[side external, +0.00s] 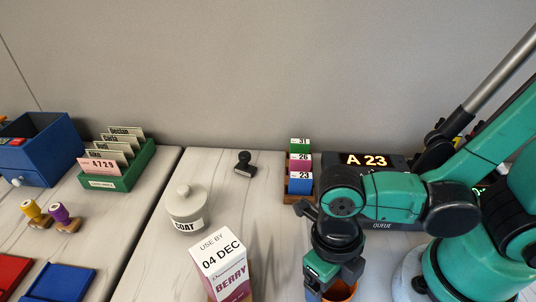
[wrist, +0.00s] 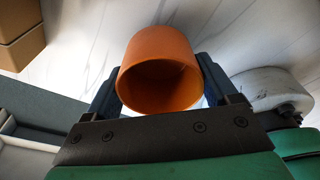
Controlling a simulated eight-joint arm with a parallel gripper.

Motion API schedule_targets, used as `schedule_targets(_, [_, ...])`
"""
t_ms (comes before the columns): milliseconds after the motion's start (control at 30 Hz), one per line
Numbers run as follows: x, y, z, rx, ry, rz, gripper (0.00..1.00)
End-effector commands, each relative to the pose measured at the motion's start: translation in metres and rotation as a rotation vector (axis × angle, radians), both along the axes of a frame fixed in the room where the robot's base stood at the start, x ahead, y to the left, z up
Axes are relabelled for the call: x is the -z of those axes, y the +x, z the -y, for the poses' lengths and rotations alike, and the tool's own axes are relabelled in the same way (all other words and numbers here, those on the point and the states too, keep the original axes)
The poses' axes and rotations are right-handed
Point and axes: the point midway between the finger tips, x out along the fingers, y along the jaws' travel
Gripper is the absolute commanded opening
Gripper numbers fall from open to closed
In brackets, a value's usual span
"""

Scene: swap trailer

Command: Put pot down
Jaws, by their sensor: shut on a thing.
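The orange pot (wrist: 158,62) is held between the two dark fingers of my gripper (wrist: 160,80), with its round open mouth facing the wrist camera. In the side view only a part of the pot (side external: 343,291) shows at the bottom edge, behind my gripper (side external: 330,284). My gripper is shut on the pot, one finger on each side. The pot's base is hidden in the side view, and I cannot tell whether it touches the table.
A berry carton (side external: 222,266) stands left of my gripper, with a lidded COAT jar (side external: 187,209) behind it. A number rack (side external: 300,186), a black stamp (side external: 244,165) and the queue display (side external: 375,161) are farther back. Table between carton and gripper looks clear.

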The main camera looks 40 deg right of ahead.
Motion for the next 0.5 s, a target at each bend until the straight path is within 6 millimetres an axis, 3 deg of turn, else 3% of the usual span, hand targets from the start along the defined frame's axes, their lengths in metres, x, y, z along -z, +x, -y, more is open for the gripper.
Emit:
schedule_targets(433, [0.0107,-0.0009,0.0007,0.0,0.0,0.0,0.28])
schedule_targets(467, [0.0107,-0.0009,0.0007,0.0,0.0,0.0,0.85])
schedule_targets(500, [0.0107,-0.0009,0.0007,0.0,0.0,0.0,0.97])
